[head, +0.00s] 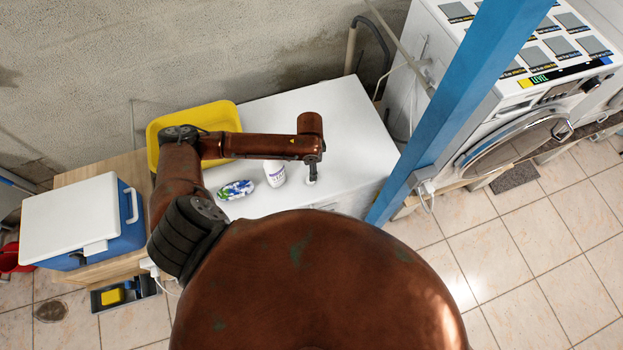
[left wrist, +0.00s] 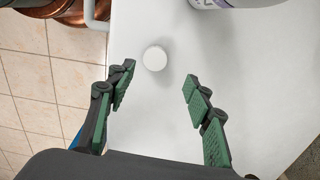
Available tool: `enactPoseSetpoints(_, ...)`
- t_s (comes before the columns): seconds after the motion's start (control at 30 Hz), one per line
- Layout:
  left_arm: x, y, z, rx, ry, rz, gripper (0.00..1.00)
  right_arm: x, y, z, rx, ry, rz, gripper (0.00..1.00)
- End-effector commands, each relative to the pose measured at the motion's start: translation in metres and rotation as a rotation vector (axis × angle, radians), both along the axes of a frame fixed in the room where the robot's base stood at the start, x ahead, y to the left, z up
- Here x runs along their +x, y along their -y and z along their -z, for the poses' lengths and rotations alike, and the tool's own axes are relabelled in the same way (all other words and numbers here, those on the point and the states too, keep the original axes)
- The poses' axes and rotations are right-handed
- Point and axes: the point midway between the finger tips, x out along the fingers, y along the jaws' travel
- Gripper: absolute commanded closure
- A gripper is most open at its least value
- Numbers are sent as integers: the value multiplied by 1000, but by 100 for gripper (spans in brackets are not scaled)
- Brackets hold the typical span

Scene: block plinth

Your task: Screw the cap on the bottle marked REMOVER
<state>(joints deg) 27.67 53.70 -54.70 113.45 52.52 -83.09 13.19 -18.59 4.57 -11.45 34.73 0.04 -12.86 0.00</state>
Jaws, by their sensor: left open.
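A white bottle (head: 275,175) with a purple-marked label stands on the white worktop (head: 345,125); its top is partly behind my left arm and its lettering is too small to read. In the left wrist view only part of the bottle (left wrist: 212,3) shows, at the top edge. A small round white cap (left wrist: 155,59) lies on the worktop, apart from the bottle. My left gripper (left wrist: 159,76) is open and empty above the worktop, with the cap just beyond and between its fingertips in that view. In the head view this gripper (head: 312,173) points down, right of the bottle.
A blue, green and white patterned item (head: 236,189) lies left of the bottle. A yellow tub (head: 220,116) stands behind my arm. A blue and white cooler (head: 85,222) is at the left. A blue post (head: 455,110) rises at the worktop's right. The worktop's back right is clear.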

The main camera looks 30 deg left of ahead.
Motion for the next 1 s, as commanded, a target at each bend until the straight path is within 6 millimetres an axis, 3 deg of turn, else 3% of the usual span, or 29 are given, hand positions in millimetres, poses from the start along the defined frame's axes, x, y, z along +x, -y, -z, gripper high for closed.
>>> enactPoseSetpoints(0.17,-1,1,19,-1,-2,1,53,23,-1,-2,1,28,-6,33)
enactPoseSetpoints(0.37,-1,1,21,-1,-1,1,53,51,-2,-4,3,66,-13,33)
enactPoseSetpoints(0.53,-2,3,26,-1,-2,1,53,46,-2,-5,3,58,-12,33)
enactPoseSetpoints(0.8,-3,9,63,-1,-2,-1,53,24,-1,-10,1,31,-6,33)
enactPoseSetpoints(1.0,-3,9,73,0,0,2,53,24,-1,-11,1,31,-6,33)
